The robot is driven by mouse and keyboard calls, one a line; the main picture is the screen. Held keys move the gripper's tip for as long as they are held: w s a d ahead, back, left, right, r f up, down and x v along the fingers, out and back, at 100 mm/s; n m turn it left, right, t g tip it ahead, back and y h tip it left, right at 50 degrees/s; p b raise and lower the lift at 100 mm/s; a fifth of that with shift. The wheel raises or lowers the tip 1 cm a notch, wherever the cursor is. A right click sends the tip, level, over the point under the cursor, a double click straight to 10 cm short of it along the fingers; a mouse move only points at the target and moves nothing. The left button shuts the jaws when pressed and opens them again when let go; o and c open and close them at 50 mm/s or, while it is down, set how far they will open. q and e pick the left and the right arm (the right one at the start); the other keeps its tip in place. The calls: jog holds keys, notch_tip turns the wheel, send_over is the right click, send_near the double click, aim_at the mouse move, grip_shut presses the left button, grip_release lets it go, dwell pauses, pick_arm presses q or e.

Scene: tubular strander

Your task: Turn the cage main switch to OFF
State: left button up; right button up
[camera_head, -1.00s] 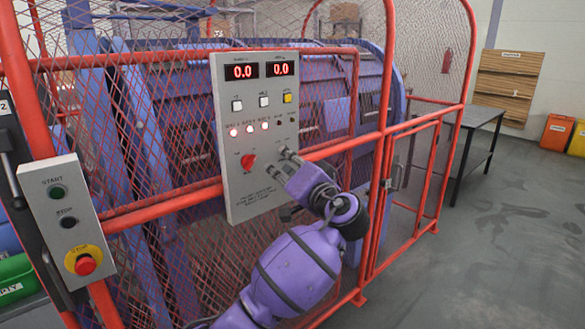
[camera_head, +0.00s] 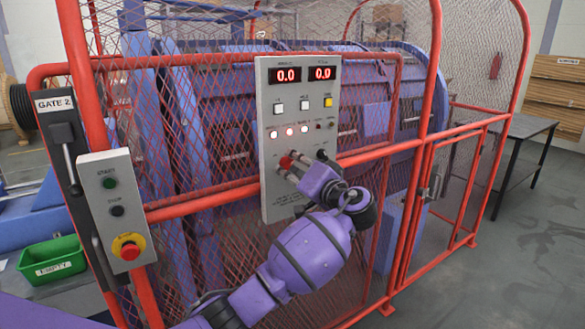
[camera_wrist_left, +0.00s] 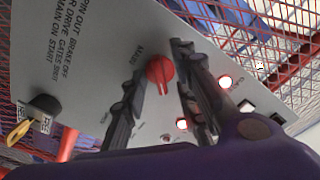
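The grey control panel (camera_head: 268,150) hangs on the red mesh guard, with two red displays reading 0.0 at its top. The red rotary switch (camera_head: 287,162) is on its lower part, partly covered by my left gripper (camera_head: 297,166). In the left wrist view the red knob (camera_wrist_left: 160,70) stands beside a label reading MAIN. The fingers of my left gripper (camera_wrist_left: 157,64) are spread on either side of the knob, with visible gaps. They do not appear to grip it. My right gripper is not in view.
A start/stop box (camera_head: 117,210) with a red stop button stands left of the panel, beside a GATE 2 handle (camera_head: 64,150). Red rails and mesh surround the panel. A yellow-tagged black fitting (camera_wrist_left: 43,106) protrudes from the panel. Lit lamps (camera_head: 289,131) sit above the knob.

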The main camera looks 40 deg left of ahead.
pick_arm(q)
jog(key=shift+c, duration=0.6)
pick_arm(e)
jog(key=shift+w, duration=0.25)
pick_arm(q)
grip_shut()
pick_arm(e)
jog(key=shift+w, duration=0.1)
